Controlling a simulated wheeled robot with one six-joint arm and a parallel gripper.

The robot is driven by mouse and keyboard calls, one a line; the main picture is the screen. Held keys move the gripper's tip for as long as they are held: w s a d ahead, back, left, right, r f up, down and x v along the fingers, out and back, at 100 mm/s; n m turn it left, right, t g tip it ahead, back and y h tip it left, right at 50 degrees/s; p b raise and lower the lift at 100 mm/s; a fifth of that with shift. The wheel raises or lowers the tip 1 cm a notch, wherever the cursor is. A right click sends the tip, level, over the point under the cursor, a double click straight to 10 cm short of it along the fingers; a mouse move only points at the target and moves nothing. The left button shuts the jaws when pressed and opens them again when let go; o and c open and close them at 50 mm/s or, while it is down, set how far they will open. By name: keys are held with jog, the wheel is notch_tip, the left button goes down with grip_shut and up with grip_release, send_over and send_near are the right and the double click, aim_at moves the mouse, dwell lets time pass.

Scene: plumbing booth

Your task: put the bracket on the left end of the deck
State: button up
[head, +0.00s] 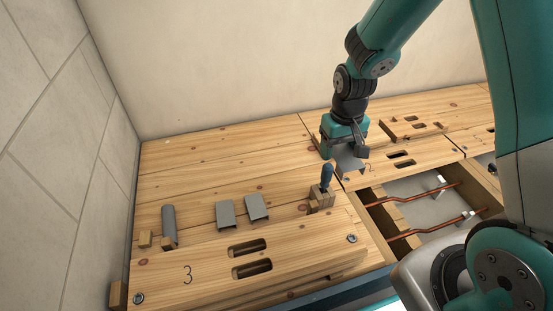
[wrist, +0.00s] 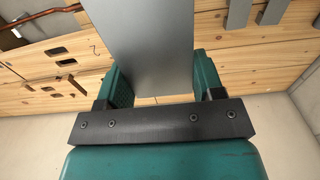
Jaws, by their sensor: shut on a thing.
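My gripper (head: 345,150) is shut on a grey sheet-metal bracket (wrist: 150,45). The bracket fills the space between the two jaws in the wrist view, and a small part of it shows below the gripper in the head view (head: 352,164). It appears held above the wooden deck (head: 215,155), near the panel marked 2. The left end of the deck, by the tiled wall, is bare toward the back. Two other grey brackets, one at left (head: 225,214) and one at right (head: 257,207), lie side by side on the deck.
A blue-handled tool (head: 327,177) stands in a wood block. Slotted panel 3 (head: 210,268) is in front. Copper pipes (head: 415,232) cross an open bay at right.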

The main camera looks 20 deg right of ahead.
jog(key=w+a+f+b, duration=0.4)
jog(key=w+f+b, duration=0.25)
jog(key=f, duration=0.35)
jog(key=b, duration=0.5)
send_over(283, 197)
notch_tip(283, 197, down, 10)
notch_tip(283, 197, down, 5)
jog(key=b, duration=0.4)
jog(key=shift+w, duration=0.15)
jog(key=shift+r, duration=0.15)
jog(key=shift+p, duration=0.7)
jog(key=shift+f, duration=0.25)
jog(key=shift+f+b, duration=0.5)
jog(key=shift+f, duration=0.95)
jog(key=shift+f+p, duration=0.15)
jog(key=shift+p, duration=0.15)
jog(key=o, duration=1.1)
